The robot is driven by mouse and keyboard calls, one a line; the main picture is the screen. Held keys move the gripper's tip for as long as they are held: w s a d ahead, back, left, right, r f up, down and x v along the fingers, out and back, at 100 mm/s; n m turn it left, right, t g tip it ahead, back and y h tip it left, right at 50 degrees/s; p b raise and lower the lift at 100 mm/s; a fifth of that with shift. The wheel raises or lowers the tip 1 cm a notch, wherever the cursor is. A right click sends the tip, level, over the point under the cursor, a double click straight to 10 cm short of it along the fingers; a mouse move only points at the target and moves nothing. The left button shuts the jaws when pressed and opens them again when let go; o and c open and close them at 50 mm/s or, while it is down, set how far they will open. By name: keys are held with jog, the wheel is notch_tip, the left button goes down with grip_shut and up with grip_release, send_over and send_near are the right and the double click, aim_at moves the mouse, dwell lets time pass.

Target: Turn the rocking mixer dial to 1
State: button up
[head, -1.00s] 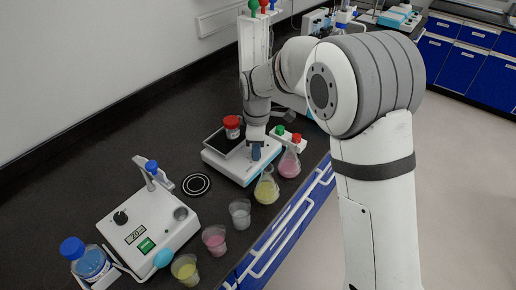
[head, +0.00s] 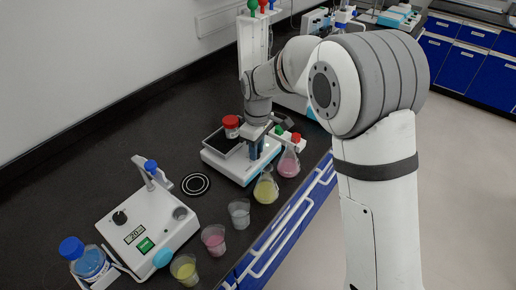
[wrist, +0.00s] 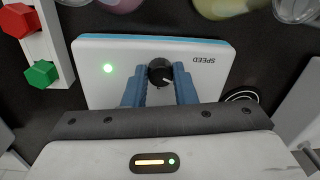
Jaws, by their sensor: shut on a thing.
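The rocking mixer (head: 234,173) is a white box with a black tray (head: 217,145) on top. A red-capped jar (head: 231,127) stands on that tray. In the wrist view, the mixer's panel (wrist: 110,88) shows a lit green light, an upside-down SPEED label and a black dial (wrist: 160,71) with a white mark. My gripper (wrist: 161,76) has its blue fingers on both sides of the dial and is shut on it. In the head view my gripper (head: 259,150) is over the mixer's right end and hides the dial there. I cannot read any dial numbers.
Flasks of yellow (head: 266,190) and pink (head: 289,163) liquid stand close in front of the mixer. Several cups and a hot-plate-like device (head: 150,225) are to the left. A rack with red and green caps (wrist: 38,40) is beside the mixer.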

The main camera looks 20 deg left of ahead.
jog(key=shift+s+m, duration=0.15)
jog(key=shift+m, duration=1.65)
jog(key=o, duration=1)
jog(key=shift+r, duration=0.15)
jog(key=r, duration=0.7)
jog(key=shift+w+r, duration=0.2)
jog(key=shift+r, duration=0.05)
